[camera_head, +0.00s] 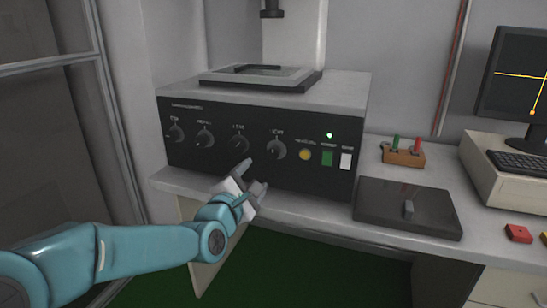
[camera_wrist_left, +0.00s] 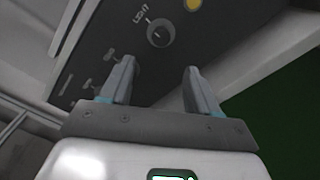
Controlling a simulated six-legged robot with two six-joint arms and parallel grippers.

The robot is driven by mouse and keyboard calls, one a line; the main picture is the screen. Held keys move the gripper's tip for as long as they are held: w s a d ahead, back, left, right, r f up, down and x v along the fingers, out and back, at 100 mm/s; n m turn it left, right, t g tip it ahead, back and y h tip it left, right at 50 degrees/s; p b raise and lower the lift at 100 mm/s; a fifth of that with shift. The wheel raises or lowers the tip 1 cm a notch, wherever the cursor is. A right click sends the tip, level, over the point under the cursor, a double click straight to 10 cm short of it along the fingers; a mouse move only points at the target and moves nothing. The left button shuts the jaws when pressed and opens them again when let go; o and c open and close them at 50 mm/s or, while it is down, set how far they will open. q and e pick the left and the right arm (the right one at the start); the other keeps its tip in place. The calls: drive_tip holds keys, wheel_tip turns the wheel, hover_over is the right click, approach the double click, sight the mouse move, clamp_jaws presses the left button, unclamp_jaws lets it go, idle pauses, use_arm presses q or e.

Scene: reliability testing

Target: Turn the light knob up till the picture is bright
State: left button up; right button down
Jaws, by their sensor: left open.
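The light knob (camera_head: 275,150) is the rightmost of a row of round knobs on the black front panel of the bench instrument (camera_head: 330,98). In the left wrist view the light knob (camera_wrist_left: 160,32), with its label beside it, lies ahead of the fingertips, towards the top. My left gripper (camera_head: 253,176) is open and empty, below and left of the light knob and apart from it. Its two fingers (camera_wrist_left: 157,76) also show in the left wrist view with a gap between them. My right gripper is in neither view.
A dark flat box (camera_head: 407,207) lies on the bench. A monitor (camera_head: 515,75) at right shows a yellow trace.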

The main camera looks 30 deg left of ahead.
sight(273, 154)
use_arm(q)
drive_tip(key=x, duration=1.3)
drive_tip(key=shift+d+p, duration=0.15)
drive_tip(key=shift+p, duration=0.2)
drive_tip(key=c, duration=1)
